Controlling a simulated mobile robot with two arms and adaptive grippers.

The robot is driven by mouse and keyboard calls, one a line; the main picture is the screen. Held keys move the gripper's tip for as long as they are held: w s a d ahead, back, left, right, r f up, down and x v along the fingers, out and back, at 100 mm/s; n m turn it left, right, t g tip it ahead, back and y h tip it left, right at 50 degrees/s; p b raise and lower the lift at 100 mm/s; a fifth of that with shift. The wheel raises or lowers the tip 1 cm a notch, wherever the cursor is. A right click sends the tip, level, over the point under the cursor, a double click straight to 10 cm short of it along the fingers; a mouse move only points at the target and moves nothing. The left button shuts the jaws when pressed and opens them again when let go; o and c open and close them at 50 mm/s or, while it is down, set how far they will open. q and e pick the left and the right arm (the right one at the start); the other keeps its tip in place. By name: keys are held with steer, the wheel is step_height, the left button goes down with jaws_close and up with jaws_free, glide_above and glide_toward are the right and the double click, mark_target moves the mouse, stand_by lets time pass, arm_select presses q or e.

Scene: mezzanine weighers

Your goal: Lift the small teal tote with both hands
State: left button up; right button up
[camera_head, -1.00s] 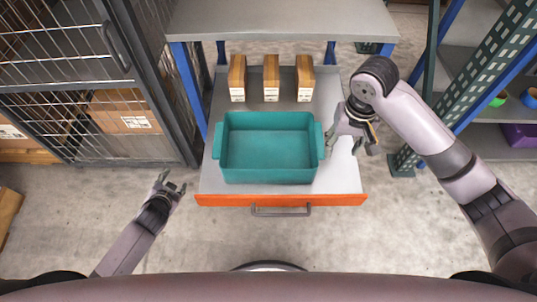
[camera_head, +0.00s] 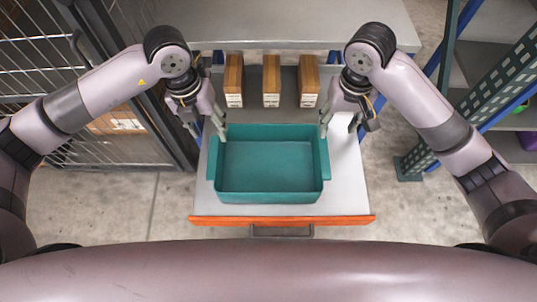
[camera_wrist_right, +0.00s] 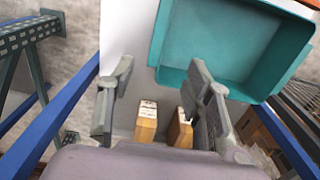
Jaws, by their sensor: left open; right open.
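The small teal tote (camera_head: 268,196) sits empty and upright on the light surface of a pulled-out drawer. A handle ledge sticks out on its left and right sides. My left gripper (camera_head: 207,131) is open at the tote's back left corner, its fingers pointing down. My right gripper (camera_head: 339,127) is open at the back right corner. In the right wrist view the right gripper's two fingers (camera_wrist_right: 162,98) are spread with nothing between them. The tote's corner (camera_wrist_right: 178,76) lies beside one finger there. Whether any finger touches the tote, I cannot tell.
Three brown boxes (camera_head: 271,78) stand at the back of the drawer, behind the tote. A grey tabletop (camera_head: 290,22) overhangs behind them. A wire cage (camera_head: 60,55) stands left and a green perforated post (camera_head: 478,75) right. The drawer's orange front edge (camera_head: 285,220) faces me.

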mark_target(213, 156)
arm_select(q)
steer(key=shift+w+a+r+y, duration=0.2)
steer(key=shift+w+a+y, duration=0.1)
steer(key=shift+a, duration=0.25)
steer(key=shift+w+a+r+y, duration=0.15)
steer(key=shift+a+y, duration=0.15)
steer(key=shift+a, duration=0.25)
step_height(213, 156, down, 17)
steer(key=shift+f, duration=0.2)
arm_select(e)
step_height(213, 156, down, 17)
steer(key=shift+f, duration=0.15)
arm_select(q)
steer(key=shift+c, duration=0.2)
arm_select(e)
steer(key=shift+c, duration=0.2)
arm_select(q)
jaws_close()
arm_select(e)
steer(key=shift+w, duration=0.1)
jaws_close()
